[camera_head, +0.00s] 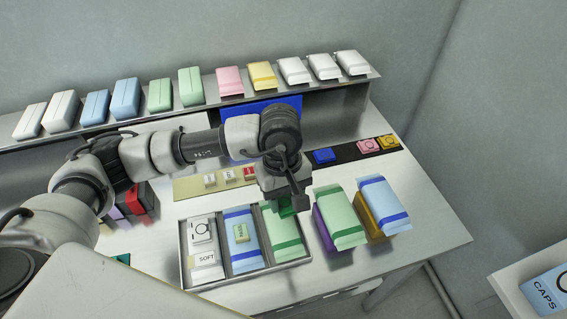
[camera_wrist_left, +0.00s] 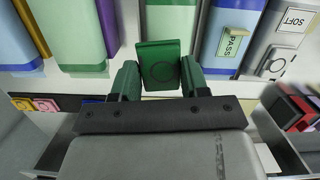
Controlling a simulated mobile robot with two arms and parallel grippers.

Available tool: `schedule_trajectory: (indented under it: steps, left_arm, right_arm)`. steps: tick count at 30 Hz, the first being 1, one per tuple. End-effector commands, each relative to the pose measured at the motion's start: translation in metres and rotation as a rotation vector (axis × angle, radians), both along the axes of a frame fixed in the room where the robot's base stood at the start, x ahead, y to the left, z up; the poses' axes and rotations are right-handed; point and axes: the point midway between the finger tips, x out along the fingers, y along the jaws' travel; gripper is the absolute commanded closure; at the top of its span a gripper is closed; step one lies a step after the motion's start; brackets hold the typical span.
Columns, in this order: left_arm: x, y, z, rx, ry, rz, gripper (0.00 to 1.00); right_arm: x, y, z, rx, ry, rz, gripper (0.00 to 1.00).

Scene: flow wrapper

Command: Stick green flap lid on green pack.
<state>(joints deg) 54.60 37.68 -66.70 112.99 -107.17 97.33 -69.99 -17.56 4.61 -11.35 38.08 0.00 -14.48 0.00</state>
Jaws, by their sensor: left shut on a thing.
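In the head view the lid (camera_head: 287,211) shows only partly under my left gripper (camera_head: 292,202). A light green pack (camera_head: 280,230) with a dark green band lies in the right compartment of the tray. The gripper and lid are over its upper end; I cannot tell whether the lid touches it. The pack also shows beyond the lid in the wrist view (camera_wrist_left: 171,20). My right gripper is not in view.
The tray (camera_head: 190,280) also holds a white SOFT pack (camera_head: 205,246) and a blue pack (camera_head: 242,258) with a PASS label. Another green pack (camera_head: 340,213) and a blue-banded pack (camera_head: 383,202) stand to the right. A shelf behind holds several packs. Lids (camera_head: 368,146) lie on a dark strip.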

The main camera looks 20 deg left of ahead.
Motion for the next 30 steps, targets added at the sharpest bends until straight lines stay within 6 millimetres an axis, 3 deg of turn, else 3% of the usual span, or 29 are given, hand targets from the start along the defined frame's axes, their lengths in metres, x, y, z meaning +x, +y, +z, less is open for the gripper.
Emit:
schedule_trajectory:
  steps: [2, 11, 26, 30]
  left_arm:
    - [-0.005, -0.002, 0.003, 0.0, 0.0, -0.067, 0.77]
    - [-0.008, -0.003, -0.009, 0.001, -0.001, -0.116, 0.77]
    - [-0.008, -0.003, -0.054, -0.001, -0.001, -0.113, 0.77]
    - [-0.007, -0.003, -0.057, 0.001, -0.004, -0.113, 0.77]
  right_arm:
    - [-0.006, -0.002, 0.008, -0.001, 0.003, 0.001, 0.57]
    - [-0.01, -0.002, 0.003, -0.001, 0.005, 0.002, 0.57]
    - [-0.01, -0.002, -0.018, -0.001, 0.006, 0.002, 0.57]
    - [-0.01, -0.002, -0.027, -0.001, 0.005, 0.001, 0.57]
